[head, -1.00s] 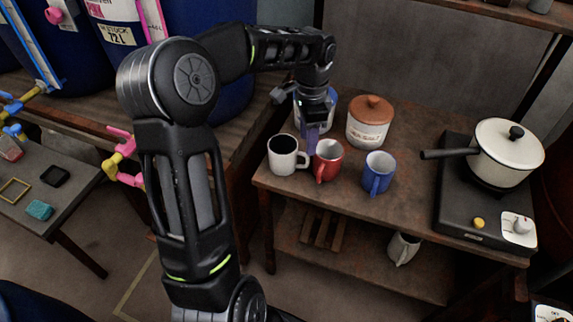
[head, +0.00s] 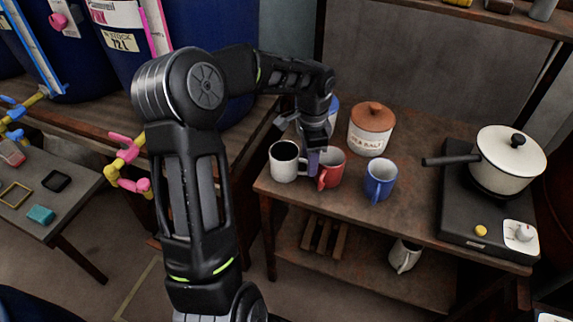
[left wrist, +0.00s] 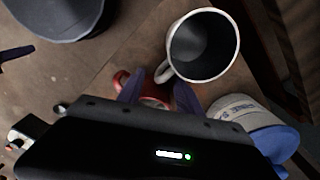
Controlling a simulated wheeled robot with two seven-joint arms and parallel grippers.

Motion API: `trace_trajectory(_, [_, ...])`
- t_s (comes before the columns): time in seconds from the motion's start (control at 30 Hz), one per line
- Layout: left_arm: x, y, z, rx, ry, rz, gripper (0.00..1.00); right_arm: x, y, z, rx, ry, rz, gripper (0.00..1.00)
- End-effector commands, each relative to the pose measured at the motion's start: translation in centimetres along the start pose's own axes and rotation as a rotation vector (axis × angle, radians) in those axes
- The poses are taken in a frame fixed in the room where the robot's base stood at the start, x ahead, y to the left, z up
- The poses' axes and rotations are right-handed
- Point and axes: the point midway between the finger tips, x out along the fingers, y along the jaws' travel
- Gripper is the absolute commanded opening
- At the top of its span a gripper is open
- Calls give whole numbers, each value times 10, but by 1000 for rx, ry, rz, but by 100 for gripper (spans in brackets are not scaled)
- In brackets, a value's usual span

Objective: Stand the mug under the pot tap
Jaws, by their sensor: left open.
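A white mug (head: 284,163) with a dark inside stands upright at the left end of the wooden table; it also shows in the left wrist view (left wrist: 203,46), its handle towards my gripper. A red mug (head: 331,172) stands just right of it, and a blue mug (head: 380,182) farther right. My left gripper (head: 313,162) points down between the white and red mugs. In the wrist view its purple fingers (left wrist: 160,88) are apart, with the white handle near their tips and the partly hidden red mug (left wrist: 120,80) below. I cannot tell whether they touch anything. My right gripper is out of view.
A sea salt jar (head: 371,130) stands behind the mugs. A white pot (head: 507,160) sits on a black hotplate (head: 463,216) at right. Blue vats (head: 100,55) and a pink and yellow tap (head: 126,168) are at left. The table front right of the blue mug is clear.

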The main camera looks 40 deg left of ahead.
Motion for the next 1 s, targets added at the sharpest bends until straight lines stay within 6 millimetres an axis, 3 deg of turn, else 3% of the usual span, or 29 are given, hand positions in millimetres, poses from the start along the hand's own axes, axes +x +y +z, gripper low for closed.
trace_trajectory(0.2, [22, 0, 0, 0, 0, 1, 42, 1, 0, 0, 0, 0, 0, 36])
trace_trajectory(0.77, [22, 0, 0, 0, 0, 0, 42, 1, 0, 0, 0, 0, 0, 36])
trace_trajectory(1.0, [22, 0, 0, 0, 0, 0, 24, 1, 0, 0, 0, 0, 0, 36])
